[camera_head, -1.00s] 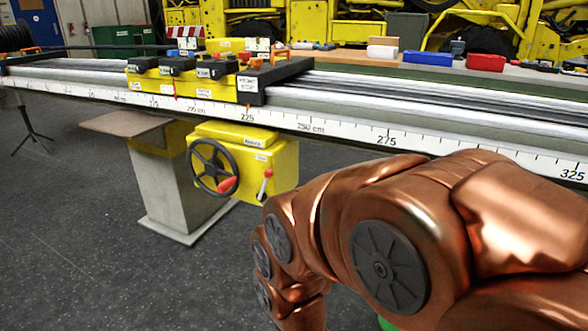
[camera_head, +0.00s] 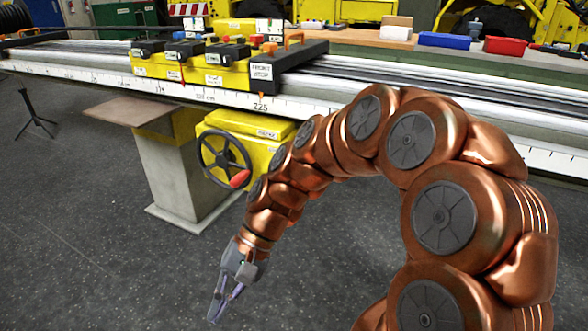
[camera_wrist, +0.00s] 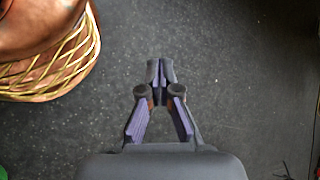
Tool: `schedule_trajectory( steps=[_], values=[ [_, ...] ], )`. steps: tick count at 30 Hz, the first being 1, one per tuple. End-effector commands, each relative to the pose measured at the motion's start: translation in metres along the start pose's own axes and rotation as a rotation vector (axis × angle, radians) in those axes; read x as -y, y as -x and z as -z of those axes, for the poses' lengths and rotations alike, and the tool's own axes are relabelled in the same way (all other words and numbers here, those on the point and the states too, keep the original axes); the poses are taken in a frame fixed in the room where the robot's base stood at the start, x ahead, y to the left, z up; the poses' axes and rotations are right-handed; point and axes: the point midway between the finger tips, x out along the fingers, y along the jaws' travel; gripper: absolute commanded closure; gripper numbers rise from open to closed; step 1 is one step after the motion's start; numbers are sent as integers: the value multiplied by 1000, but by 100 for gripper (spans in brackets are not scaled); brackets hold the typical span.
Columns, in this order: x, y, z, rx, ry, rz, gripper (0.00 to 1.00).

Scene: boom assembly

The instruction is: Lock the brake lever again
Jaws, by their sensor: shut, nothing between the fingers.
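The yellow gearbox (camera_head: 255,127) hangs under the rail in the head view. It bears a black handwheel (camera_head: 222,150) with a red grip (camera_head: 240,179). The red-knobbed brake lever on its front face is hidden behind my arm. My gripper (camera_head: 217,316) is low in front of the gearbox, pointing down at the floor, well apart from the wheel. In the wrist view my gripper (camera_wrist: 160,64) is shut and empty over bare floor.
The long rail with a scale (camera_head: 190,93) crosses above, carrying the yellow and black carriage (camera_head: 228,75). A grey pedestal (camera_head: 172,180) stands left of the gearbox. The dark floor (camera_head: 90,260) in front is clear.

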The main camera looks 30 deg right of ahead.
Motion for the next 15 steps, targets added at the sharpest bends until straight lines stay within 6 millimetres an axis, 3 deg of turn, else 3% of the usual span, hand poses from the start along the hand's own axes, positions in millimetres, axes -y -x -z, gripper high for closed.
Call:
schedule_trajectory(
  steps=[3,8,11,15],
  values=[
    [29,27,33,18,-132,187,100],
    [50,73,84,37,-319,436,100],
    [51,107,120,50,-443,594,100],
    [33,160,175,61,-624,823,100]
  ],
)
